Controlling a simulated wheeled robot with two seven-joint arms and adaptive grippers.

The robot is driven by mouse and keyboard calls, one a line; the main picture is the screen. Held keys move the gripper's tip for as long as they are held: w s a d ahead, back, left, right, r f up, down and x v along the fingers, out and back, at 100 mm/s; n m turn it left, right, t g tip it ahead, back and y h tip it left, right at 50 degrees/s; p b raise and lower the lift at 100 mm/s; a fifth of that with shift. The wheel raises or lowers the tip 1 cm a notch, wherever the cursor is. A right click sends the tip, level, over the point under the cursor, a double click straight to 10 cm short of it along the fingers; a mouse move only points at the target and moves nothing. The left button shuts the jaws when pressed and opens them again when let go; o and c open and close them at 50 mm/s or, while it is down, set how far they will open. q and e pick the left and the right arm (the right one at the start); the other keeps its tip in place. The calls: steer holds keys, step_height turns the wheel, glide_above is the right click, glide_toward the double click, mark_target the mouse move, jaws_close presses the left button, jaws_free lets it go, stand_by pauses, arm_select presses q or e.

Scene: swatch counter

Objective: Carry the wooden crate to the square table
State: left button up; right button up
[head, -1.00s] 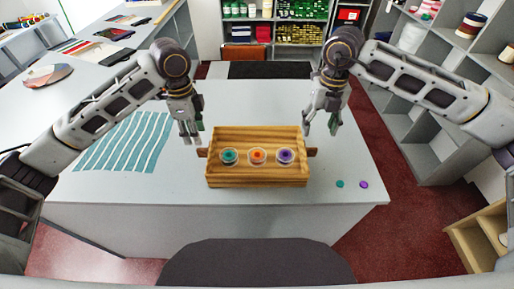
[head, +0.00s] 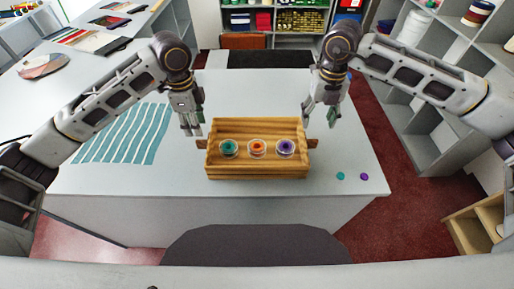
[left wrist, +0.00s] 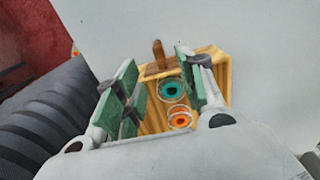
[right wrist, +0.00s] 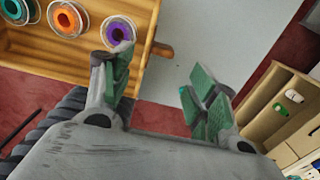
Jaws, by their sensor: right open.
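A short handle sticks out at each end, left (head: 202,144) and right (head: 313,143). My left gripper (head: 191,130) is open above the left handle; the left wrist view shows that handle (left wrist: 159,53) beyond its parted fingers (left wrist: 160,88). I cannot make out a square table.
A teal striped cloth (head: 122,134) lies left of the crate. Green (head: 340,176) and purple (head: 364,176) discs lie at the right. Shelves (head: 430,120) line the right. Counter around the crate is mostly clear.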

mark_target(203, 149)
arm_select(q)
step_height(203, 149, down, 12)
steer(key=shift+f, duration=0.1)
arm_select(e)
step_height(203, 149, down, 12)
steer(key=shift+f, duration=0.1)
arm_select(q)
steer(key=shift+c, duration=0.5)
arm_select(e)
steer(key=shift+c, duration=0.4)
arm_select(q)
steer(key=c, duration=0.7)
arm_select(e)
steer(key=c, duration=0.7)
arm_select(q)
jaws_close()
arm_select(e)
steer(key=c, duration=0.4)
